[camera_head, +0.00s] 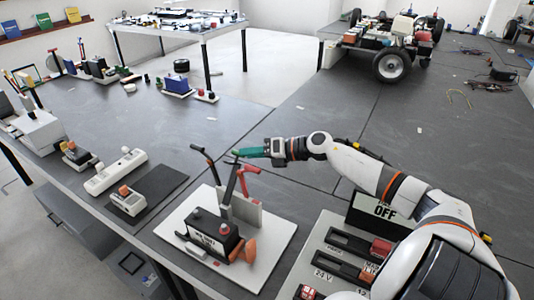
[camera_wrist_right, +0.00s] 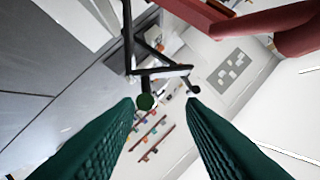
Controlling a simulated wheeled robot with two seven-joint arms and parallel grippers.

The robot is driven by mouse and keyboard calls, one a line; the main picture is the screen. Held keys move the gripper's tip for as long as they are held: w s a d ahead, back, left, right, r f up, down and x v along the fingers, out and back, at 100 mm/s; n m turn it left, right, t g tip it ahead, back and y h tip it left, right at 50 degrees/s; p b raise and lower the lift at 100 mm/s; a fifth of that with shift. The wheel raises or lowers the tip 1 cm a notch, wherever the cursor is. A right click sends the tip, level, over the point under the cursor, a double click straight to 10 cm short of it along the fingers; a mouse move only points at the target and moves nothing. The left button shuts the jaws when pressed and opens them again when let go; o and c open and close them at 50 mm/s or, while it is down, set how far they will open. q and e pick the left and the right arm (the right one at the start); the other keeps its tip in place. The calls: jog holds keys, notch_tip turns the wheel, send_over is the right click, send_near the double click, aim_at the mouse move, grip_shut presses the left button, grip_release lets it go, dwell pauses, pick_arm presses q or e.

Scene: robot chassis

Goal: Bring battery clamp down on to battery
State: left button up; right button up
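A black battery (camera_head: 210,236) with a white label and a red cap sits on a white board (camera_head: 178,218) at the front centre of the head view. A clamp (camera_head: 226,188) with raised dark levers stands on a light block behind it. A red lever (camera_head: 243,180) stands beside the dark ones. My right gripper (camera_head: 242,153) has green fingers and is near the top of the upright levers. In the right wrist view its fingers (camera_wrist_right: 160,104) are apart, and a dark lever frame (camera_wrist_right: 157,72) with a green knob shows beyond their tips. Contact cannot be told. My left gripper is out of view.
A switch panel (camera_head: 310,248) with an OFF display (camera_head: 384,211) lies at the right, under my right arm. A white power strip (camera_head: 115,172) and a dark mat (camera_head: 163,187) lie at the left. The grey table behind the board is mostly clear.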

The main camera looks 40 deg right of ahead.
jog(key=v, duration=0.4)
jog(key=shift+s+d+r+b, duration=0.2)
jog(key=shift+s+b, duration=0.05)
jog(key=shift+b, duration=0.05)
dwell(0.5)
